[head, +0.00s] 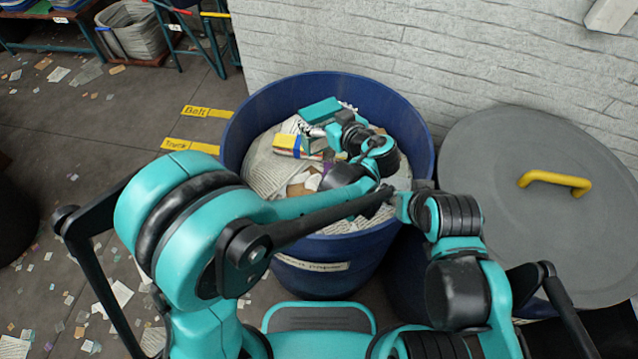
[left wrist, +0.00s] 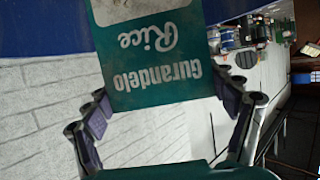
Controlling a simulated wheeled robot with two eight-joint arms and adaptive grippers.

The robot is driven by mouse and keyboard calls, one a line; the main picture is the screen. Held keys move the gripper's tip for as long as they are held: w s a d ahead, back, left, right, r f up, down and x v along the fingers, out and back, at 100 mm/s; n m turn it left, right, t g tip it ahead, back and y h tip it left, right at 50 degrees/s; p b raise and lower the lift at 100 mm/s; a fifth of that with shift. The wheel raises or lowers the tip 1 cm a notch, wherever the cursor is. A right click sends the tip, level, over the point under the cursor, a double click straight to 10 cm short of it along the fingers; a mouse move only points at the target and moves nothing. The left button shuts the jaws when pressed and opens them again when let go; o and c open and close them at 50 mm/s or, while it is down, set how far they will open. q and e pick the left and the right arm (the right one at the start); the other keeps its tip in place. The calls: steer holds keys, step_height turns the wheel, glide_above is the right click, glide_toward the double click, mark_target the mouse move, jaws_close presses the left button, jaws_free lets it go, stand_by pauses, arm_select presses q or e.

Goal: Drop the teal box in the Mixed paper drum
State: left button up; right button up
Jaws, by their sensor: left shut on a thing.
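The teal box (head: 320,110) is held above the open blue drum (head: 238,142), over the paper inside. The drum's front label (head: 312,263) is partly legible and seems to end in "paper". My left gripper (head: 335,127) is shut on the teal box, inside the drum's outline. In the left wrist view the box (left wrist: 150,50) shows its printed face, "Gurandelo Rice", upside down, between the two fingers. My right arm shows at the right, but its gripper does not show.
A yellow and blue box (head: 290,146) lies among the paper in the drum. A grey lid with a yellow handle (head: 555,183) is to the right. A pale brick wall (head: 400,50) stands behind. Paper scraps litter the floor at left, near yellow floor labels (head: 208,112).

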arm_select(q)
step_height(320, 180, down, 3)
steer(key=shift+r+b, duration=0.2)
steer(key=shift+b, duration=0.5)
steer(key=o, duration=0.7)
steer(key=shift+r, duration=0.1)
step_height(320, 180, up, 10)
steer(key=shift+f, duration=0.1)
